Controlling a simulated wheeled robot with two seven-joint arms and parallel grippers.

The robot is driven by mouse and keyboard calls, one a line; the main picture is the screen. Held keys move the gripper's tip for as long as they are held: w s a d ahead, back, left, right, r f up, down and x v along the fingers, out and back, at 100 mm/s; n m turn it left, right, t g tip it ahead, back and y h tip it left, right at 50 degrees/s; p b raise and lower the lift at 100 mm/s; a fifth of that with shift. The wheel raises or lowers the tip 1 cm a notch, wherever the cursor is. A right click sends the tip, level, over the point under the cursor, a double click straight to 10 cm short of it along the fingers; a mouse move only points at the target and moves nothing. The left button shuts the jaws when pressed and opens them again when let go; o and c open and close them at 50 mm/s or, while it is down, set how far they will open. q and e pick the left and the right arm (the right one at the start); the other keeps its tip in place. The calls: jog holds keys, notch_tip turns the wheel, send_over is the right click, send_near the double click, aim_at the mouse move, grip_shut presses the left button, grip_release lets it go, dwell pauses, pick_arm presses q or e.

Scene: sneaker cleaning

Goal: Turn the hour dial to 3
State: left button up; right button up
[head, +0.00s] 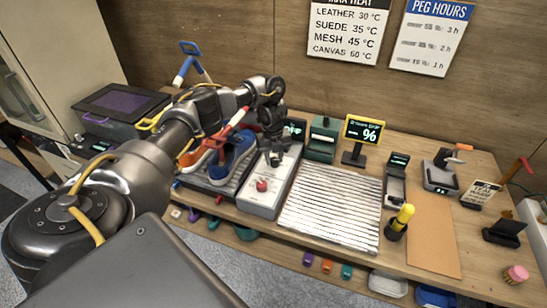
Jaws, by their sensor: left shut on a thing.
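A light grey control box (288,175) stands on the bench, with a red knob (262,185) on its near part and a small lit display (295,128) at its back. My left gripper (276,160) points down onto the top of this box, behind the red knob and apart from it. Its fingers are shut on a small dial on the box, which they mostly hide. The dial's pointer and markings cannot be read. My right gripper is not in view.
A blue shoe (232,160) and an orange-and-white shoe (194,156) stand on a dark rack left of the box. A ribbed silver tray (333,205) lies just right of it. A percent sign (364,131) and wall charts, including PEG HOURS (432,36), are behind.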

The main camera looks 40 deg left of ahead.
aim_at(273, 159)
pick_arm(q)
jog(key=shift+s+f, duration=0.1)
jog(key=shift+f, duration=0.05)
jog(key=o, duration=1)
jog(key=shift+r, duration=0.65)
notch_tip(273, 159, up, 10)
jog(key=shift+s+f+p, duration=0.15)
jog(key=shift+p, duration=1)
